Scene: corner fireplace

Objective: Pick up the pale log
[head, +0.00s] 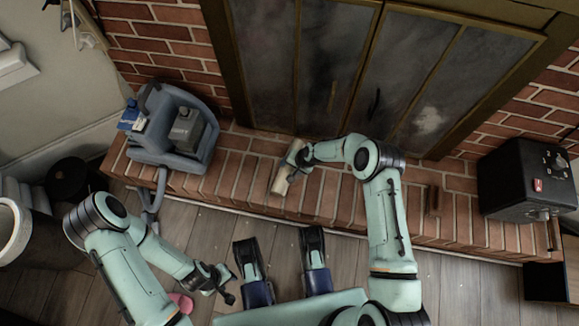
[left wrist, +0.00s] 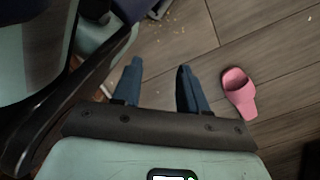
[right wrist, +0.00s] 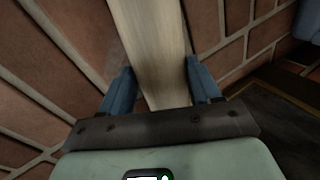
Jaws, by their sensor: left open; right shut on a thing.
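The pale log (head: 283,181) is at the brick hearth in front of the fireplace doors in the head view. My right gripper (head: 295,160) is shut on one end of it. In the right wrist view the pale log (right wrist: 152,50) runs between the two blue fingers of my right gripper (right wrist: 160,88) and on past the top edge. I cannot tell whether the log still touches the bricks. My left gripper (head: 222,285) is open and empty above the wooden floor. In the left wrist view the fingers of my left gripper (left wrist: 156,85) stand apart with only floor between them.
A blue-grey carrier with bottles (head: 175,130) stands on the hearth at left. A black box (head: 520,180) stands at the right end. A brown block (head: 433,200) lies on the hearth. A pink slipper (left wrist: 239,92) lies on the floor near my left gripper.

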